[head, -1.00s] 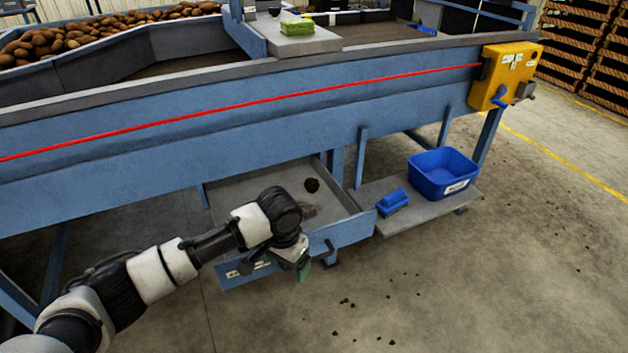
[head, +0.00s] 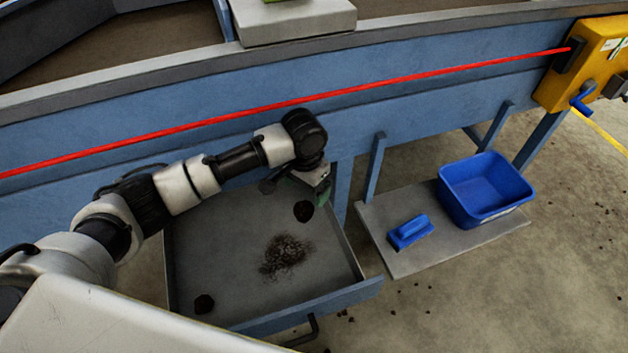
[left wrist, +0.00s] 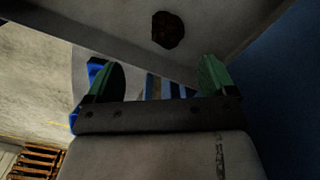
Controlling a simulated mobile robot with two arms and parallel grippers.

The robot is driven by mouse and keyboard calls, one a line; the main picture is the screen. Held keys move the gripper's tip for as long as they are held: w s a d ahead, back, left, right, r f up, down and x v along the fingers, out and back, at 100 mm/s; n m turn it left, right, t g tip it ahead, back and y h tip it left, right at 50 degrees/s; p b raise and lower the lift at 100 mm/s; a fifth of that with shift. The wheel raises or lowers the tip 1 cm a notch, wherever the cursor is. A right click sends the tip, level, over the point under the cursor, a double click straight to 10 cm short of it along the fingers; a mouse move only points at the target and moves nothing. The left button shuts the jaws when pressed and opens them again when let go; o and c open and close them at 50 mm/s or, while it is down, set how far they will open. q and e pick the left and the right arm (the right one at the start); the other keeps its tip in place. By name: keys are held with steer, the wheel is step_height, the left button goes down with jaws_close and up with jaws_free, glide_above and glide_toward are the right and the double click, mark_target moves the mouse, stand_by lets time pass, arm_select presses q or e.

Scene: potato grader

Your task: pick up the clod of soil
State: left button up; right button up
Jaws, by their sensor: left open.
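A dark clod of soil (head: 303,211) shows by my left gripper (head: 309,188), near the back right of the open grey drawer (head: 215,240). A second dark clod (head: 204,304) lies at the drawer's front left. My left gripper is open, with green fingers above the back right of the drawer. In the left wrist view, a clod (left wrist: 168,30) lies on the grey surface beyond the open fingertips (left wrist: 157,72), with nothing seen between them. I cannot tell the exact gap. My right gripper is in neither view.
Loose dark soil (head: 285,255) is spread mid-drawer. A low shelf (head: 425,258) to the right holds a blue brush (head: 410,232) and a blue bin (head: 485,190). The blue machine side (head: 400,95) with a red cord (head: 290,104) rises behind the drawer.

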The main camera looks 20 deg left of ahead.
mark_target(303, 207)
arm_select(q)
steer(key=shift+w+f, duration=0.1)
steer(key=shift+w, duration=0.2)
steer(key=f, duration=0.4)
steer(key=shift+s+f+b, duration=0.2)
steer(key=shift+b, duration=0.2)
steer(key=shift+w+f, duration=0.1)
steer(key=shift+f, duration=0.5)
steer(key=f, duration=0.1)
steer(key=f+b, duration=0.1)
steer(key=f, duration=0.1)
steer(key=shift+a+f, duration=0.3)
steer(key=shift+a, duration=0.1)
steer(key=shift+f, duration=0.55)
steer(key=c, duration=1.1)
steer(key=shift+o, duration=0.2)
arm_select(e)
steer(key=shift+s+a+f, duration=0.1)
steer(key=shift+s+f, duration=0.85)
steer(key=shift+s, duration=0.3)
arm_select(q)
steer(key=shift+r, duration=0.1)
